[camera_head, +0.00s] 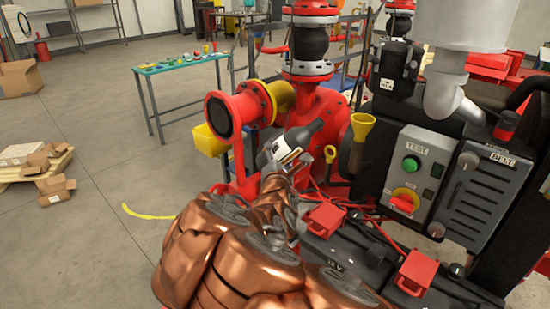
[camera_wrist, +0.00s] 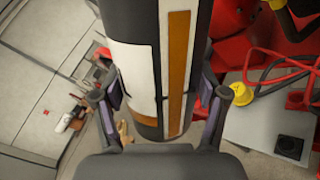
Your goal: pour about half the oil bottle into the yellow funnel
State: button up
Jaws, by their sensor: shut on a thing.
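The oil bottle (camera_head: 303,134) is dark grey with a white label. My gripper (camera_head: 283,158) is shut on it and holds it in the air, tilted, its neck toward the upper right. In the wrist view the bottle (camera_wrist: 146,60) fills the space between both fingers, and an amber strip runs along its side; its neck is out of that view. The yellow funnel (camera_head: 361,127) stands upright to the right of the bottle, at the black engine's left side. The bottle's mouth appears apart from the funnel. No flowing oil is visible.
A control panel (camera_head: 414,170) with a green button and red-yellow switch is right of the funnel. A smaller yellow-topped part (camera_head: 330,154) is below the bottle's neck. Red pump piping (camera_head: 238,112) stands behind. Red-capped battery terminals (camera_head: 325,217) and cables lie in front.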

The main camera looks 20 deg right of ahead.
jog(key=w+d+r+p, duration=0.3)
jog(key=w+d+p, duration=0.1)
jog(key=d, duration=0.5)
jog(key=shift+w+d+r+m, duration=0.25)
jog(key=shift+w+r+m, duration=0.15)
jog(key=shift+w, duration=0.4)
dwell(3.4)
jog(key=w+d+r+p, duration=0.1)
jog(key=w+d+r, duration=0.1)
jog(key=d, duration=0.3)
jog(key=shift+w+d+m+p, duration=0.3)
jog(key=shift+w+p, duration=0.1)
jog(key=shift+w, duration=0.15)
dwell(1.9)
